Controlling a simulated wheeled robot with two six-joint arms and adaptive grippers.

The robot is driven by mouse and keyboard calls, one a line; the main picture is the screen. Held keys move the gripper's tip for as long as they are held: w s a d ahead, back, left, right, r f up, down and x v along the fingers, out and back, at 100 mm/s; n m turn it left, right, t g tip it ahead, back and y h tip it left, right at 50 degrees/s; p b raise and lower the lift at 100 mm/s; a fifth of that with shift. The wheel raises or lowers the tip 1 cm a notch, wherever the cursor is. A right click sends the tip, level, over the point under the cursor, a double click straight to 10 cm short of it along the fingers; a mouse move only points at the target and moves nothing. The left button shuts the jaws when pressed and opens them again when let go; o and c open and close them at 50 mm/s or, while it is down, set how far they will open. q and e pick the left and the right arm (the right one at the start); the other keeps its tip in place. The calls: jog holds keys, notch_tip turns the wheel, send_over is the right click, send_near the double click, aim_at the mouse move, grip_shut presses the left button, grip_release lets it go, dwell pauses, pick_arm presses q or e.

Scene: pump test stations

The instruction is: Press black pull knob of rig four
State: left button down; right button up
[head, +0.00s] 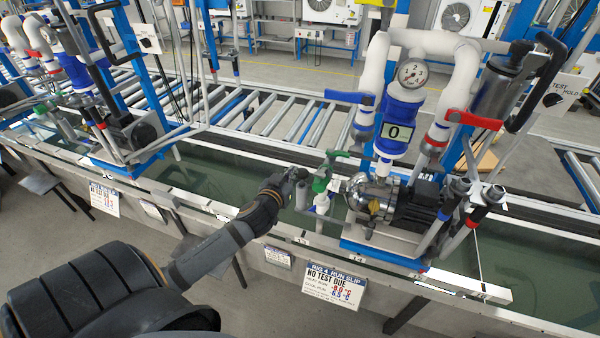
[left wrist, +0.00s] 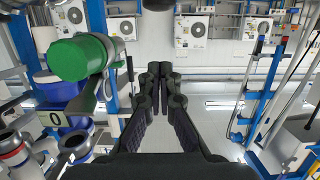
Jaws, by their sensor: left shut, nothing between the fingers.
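Rig four's pump (head: 372,196) stands right of centre in the head view, behind a "RIG 4 RUN SLIP, NO TEST DUE" sign (head: 335,287). My left gripper (head: 298,173) is shut and empty, just left of the rig's green valve part (head: 321,183). In the left wrist view my shut fingers (left wrist: 159,72) point away from the camera, with the green part (left wrist: 80,58) close on the left. A black cap (head: 521,48) tops the grey cylinder at the upper right; I cannot tell whether it is the pull knob. My right gripper is out of view.
Red levers (head: 474,122), a gauge (head: 412,73) and white pipes crowd the rig. A counter reading "0" (head: 397,133) is on its blue body. A water trough (head: 250,185) runs below, with a roller conveyor behind. Another rig stands at left.

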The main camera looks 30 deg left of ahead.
pick_arm(q)
jog(key=p, duration=0.2)
send_over(300, 172)
jog(key=s+d, duration=0.1)
jog(key=s, duration=0.2)
jog(key=f, duration=0.3)
jog(key=w+f, duration=0.1)
jog(key=shift+w+f, duration=0.15)
jog(key=shift+f, duration=0.7)
notch_tip(300, 172, down, 4)
jog(key=b, duration=0.4)
jog(key=shift+f+b, duration=0.25)
jog(key=shift+b, duration=0.05)
jog(key=shift+s+r, duration=0.1)
jog(key=shift+s, duration=0.1)
jog(key=shift+r+p, duration=0.1)
jog(key=shift+p, duration=0.2)
